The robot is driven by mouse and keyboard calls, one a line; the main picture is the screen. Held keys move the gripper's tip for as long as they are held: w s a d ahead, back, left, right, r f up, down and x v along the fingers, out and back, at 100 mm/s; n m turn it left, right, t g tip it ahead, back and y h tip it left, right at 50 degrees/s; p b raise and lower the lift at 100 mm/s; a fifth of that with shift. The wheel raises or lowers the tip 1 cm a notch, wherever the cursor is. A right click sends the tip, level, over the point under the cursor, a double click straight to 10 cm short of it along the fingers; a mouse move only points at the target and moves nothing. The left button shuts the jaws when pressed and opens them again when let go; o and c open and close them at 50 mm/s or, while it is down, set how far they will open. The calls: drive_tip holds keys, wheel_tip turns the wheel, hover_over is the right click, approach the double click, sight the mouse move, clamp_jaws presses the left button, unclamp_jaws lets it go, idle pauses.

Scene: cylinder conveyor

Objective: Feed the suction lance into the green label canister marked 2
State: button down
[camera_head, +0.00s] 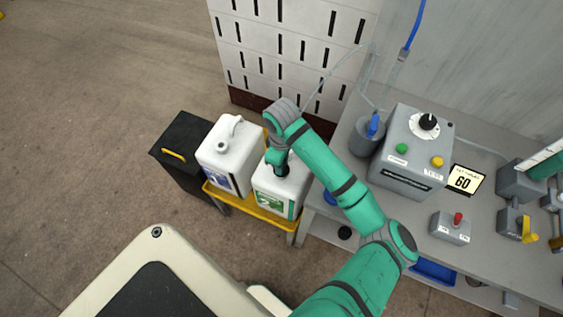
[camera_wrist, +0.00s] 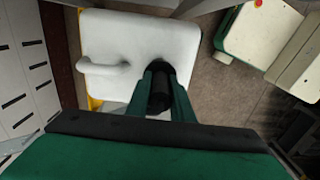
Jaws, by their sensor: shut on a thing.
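The white canister with the green label (camera_head: 268,185) stands at the right end of a yellow tray, and its top with a moulded handle fills the middle of the wrist view (camera_wrist: 125,38). My gripper (camera_head: 278,166) points down just over its top. In the wrist view my gripper (camera_wrist: 161,88) is shut on the dark cylindrical head of the suction lance (camera_wrist: 160,98), at the canister's mouth. The mouth and the lance's lower end are hidden, so I cannot tell how deep it is.
A white canister with a blue label (camera_head: 225,152) stands close on the left. The yellow tray (camera_head: 235,202) holds both. A black box (camera_head: 180,140) is further left. A grey control box (camera_head: 408,160) stands on the bench at right. A thin hose (camera_head: 330,78) runs up behind my arm.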

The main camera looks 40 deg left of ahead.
drive_tip(key=shift+w+a+f, duration=0.1)
drive_tip(key=shift+f, duration=0.05)
idle(0.8)
drive_tip(key=c, duration=1.5)
unclamp_jaws()
drive_tip(key=shift+w, duration=0.1)
drive_tip(key=shift+r, duration=0.45)
drive_tip(key=r, duration=1)
drive_tip(key=shift+s+a, duration=0.1)
drive_tip(key=shift+s, duration=0.1)
drive_tip(key=shift+w, duration=0.15)
